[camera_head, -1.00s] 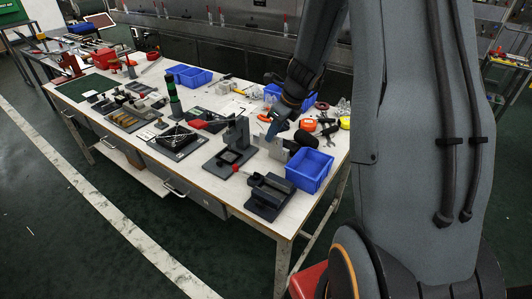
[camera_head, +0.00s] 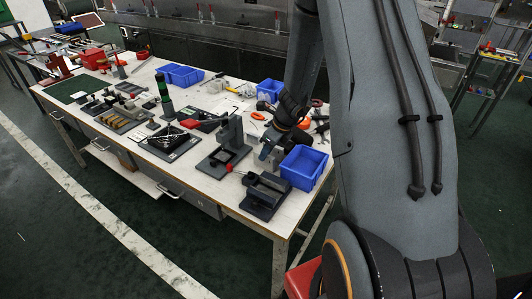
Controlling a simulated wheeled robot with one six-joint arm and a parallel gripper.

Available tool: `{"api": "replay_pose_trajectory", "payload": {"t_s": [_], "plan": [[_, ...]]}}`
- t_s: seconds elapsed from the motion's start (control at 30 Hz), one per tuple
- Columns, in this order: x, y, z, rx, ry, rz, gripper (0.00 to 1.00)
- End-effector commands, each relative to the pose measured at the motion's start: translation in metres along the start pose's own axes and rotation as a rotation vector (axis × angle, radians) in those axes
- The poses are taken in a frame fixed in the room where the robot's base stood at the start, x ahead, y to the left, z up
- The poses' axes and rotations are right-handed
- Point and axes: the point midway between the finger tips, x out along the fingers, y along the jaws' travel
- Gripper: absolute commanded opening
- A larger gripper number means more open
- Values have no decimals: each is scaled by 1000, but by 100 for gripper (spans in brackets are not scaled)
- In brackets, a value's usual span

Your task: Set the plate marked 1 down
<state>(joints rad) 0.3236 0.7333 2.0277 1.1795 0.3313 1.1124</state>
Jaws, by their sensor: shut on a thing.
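My gripper (camera_head: 268,150) is low over the right part of the white workbench (camera_head: 231,198). It is between a dark upright stand (camera_head: 230,135) and the nearest blue bin (camera_head: 305,168). It is shut on a small grey plate (camera_head: 276,158), taken to be the plate marked 1, though no mark is readable. The plate is partly hidden by the gripper. I cannot tell whether the plate touches the bench.
A dark vise-like fixture (camera_head: 266,193) stands at the near right corner. A black square tray (camera_head: 172,143) and a green-black post (camera_head: 163,92) are further left. Blue bins (camera_head: 182,76) stand at the back. Little bare bench shows around my gripper.

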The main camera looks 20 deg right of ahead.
Motion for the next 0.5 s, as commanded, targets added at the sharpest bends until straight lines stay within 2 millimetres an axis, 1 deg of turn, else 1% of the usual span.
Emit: {"api": "replay_pose_trajectory", "payload": {"t_s": [0.23,0.27,0.3,0.37,0.5], "plan": [[3,0,-1,-1,0,0,0],[3,0,-1,0,0,0,14],[2,0,-1,0,0,0,21],[2,0,-1,-1,0,0,31],[2,0,-1,-1,0,0,31]]}}
